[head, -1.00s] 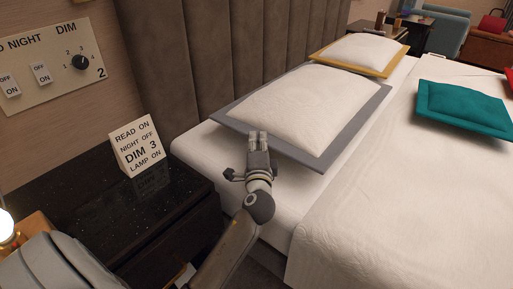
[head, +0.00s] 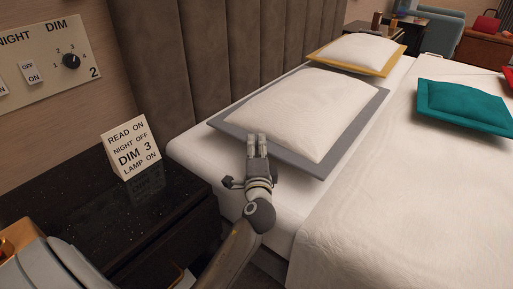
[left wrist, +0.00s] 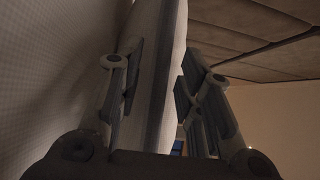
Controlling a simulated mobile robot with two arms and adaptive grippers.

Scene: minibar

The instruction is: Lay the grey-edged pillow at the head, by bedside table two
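The grey-edged pillow (head: 302,110), white with a wide grey border, lies on the bed (head: 270,215) near the headboard. It is close to the dark bedside table (head: 95,215), beside the wall panel (head: 50,65) marked 2. My left gripper (head: 257,140) is at the pillow's near edge, with one finger above the border. The lower finger is hidden in the head view. My right gripper is not in view.
A yellow-edged pillow (head: 357,52) lies beyond the grey-edged one. A teal cushion (head: 463,105) lies on the right of the bed. A small sign (head: 130,148) stands on the bedside table. The tall brown headboard (head: 235,45) runs behind the pillows.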

